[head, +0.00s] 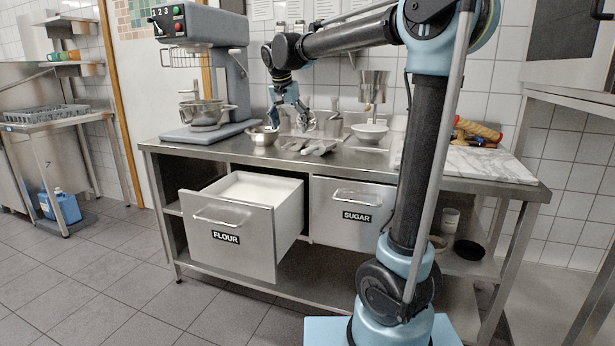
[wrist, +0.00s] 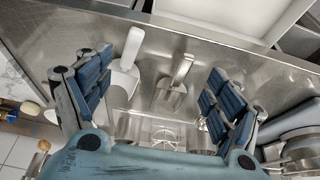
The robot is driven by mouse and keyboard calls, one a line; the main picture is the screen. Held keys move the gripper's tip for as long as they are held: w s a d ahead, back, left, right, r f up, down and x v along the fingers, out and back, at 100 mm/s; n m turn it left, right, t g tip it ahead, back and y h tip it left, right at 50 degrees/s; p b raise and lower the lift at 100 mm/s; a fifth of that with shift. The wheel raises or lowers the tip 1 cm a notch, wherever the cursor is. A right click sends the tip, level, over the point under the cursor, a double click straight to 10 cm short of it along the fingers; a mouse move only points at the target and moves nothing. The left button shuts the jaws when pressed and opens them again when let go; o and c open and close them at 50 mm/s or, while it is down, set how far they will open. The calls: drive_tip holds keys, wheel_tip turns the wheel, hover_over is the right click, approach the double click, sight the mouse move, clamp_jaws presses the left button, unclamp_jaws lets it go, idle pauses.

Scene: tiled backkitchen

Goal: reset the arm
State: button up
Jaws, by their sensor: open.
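My arm reaches from the right across the steel worktop (head: 235,153). My gripper (head: 288,118) hangs fingers down over the back part of the worktop, near a small metal bowl (head: 263,136). In the wrist view my gripper (wrist: 158,85) is open, its blue padded fingers wide apart with nothing held. Between the fingers in that view, a white scoop (wrist: 124,72) and a metal scoop (wrist: 175,88) lie on the worktop, apart from the pads.
The flour drawer (head: 228,237) is pulled open and holds white contents; the sugar drawer (head: 345,218) looks shut or nearly so. A mixer (head: 203,75) stands left. A bowl (head: 369,134) sits under a dispenser. A marble board (head: 480,166) lies right.

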drive_tip(key=s+d+f+n, duration=0.1)
drive_tip(key=s+d+f, duration=0.4)
drive_tip(key=s+d, duration=0.55)
drive_tip(key=s+d+f+n, duration=0.1)
drive_tip(key=s+d+f, duration=0.4)
drive_tip(key=s+f, duration=0.3)
drive_tip(key=s+d+f+n+g+y, duration=0.1)
drive_tip(key=s+d+f, duration=0.4)
drive_tip(key=s+f, duration=0.2)
drive_tip(key=s+d+f+n, duration=0.1)
drive_tip(key=s+d+f, duration=0.3)
drive_tip(key=s+f, duration=0.4)
drive_tip(key=shift+s+d+f+g, duration=0.3)
drive_tip(key=shift+s+d+g, duration=0.1)
drive_tip(key=shift+s, duration=0.45)
drive_tip(key=shift+w+f, duration=0.2)
drive_tip(key=shift+w, duration=0.2)
